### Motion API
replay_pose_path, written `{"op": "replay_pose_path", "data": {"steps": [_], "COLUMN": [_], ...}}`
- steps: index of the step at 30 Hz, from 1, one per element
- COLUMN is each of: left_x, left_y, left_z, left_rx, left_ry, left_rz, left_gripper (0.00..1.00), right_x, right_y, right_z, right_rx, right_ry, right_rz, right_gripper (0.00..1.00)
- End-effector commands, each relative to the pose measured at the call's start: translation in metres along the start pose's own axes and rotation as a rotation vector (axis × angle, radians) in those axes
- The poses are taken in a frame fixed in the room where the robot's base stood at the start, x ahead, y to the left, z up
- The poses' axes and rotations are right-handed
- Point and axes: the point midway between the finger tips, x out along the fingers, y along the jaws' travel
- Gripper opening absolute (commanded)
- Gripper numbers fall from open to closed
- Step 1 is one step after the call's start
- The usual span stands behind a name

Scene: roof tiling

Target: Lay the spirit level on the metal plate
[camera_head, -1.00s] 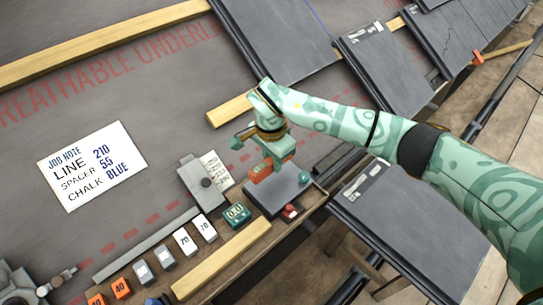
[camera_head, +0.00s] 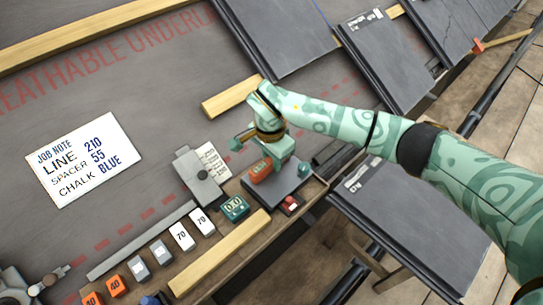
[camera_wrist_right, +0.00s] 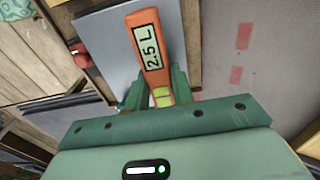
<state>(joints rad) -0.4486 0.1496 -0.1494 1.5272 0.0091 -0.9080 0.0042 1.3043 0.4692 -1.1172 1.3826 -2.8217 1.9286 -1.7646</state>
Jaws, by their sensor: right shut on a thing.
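The orange spirit level (camera_head: 260,171) is in my right gripper (camera_head: 270,160). In the right wrist view, the level (camera_wrist_right: 150,50) has a display reading "2.5 L" and a yellow-green vial close to the fingertips (camera_wrist_right: 162,88). My right gripper is shut on its near end. The grey metal plate (camera_head: 281,194) lies under and beside the level; it also shows in the right wrist view (camera_wrist_right: 105,40). The level overlaps the plate in that view, but I cannot tell whether it touches it. My left gripper is not in view.
A teal display box (camera_head: 235,208), a small red item (camera_head: 291,204) and numbered blocks (camera_head: 181,236) stand near the plate. A grey clamp-like device (camera_head: 200,177) lies left of it. Wooden battens (camera_head: 220,253) and dark roof tiles (camera_head: 415,215) lie around.

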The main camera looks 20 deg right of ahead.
Motion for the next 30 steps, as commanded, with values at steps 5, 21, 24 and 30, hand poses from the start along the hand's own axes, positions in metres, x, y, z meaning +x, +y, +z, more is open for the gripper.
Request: {"op": "replay_pose_path", "data": {"steps": [5, 21, 24, 30], "left_x": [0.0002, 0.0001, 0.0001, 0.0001], "left_y": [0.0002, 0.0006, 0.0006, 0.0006], "left_z": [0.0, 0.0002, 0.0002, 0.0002], "left_rx": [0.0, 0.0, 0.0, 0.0], "left_ry": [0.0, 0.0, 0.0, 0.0], "left_rz": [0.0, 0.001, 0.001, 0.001], "left_gripper": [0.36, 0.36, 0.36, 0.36], "right_x": [0.0002, 0.0017, 0.0029, 0.0039], "right_y": [-0.0002, -0.0005, -0.0005, -0.0004], "right_z": [-0.0001, 0.0, -0.0001, -0.0001], "right_rx": [0.0, 0.0, 0.0, 0.0], "right_ry": [0.0, 0.0, 0.0, 0.0], "right_rz": [-0.001, -0.002, -0.002, -0.001], "right_gripper": [0.0, 0.0, 0.0, 0.49]}}
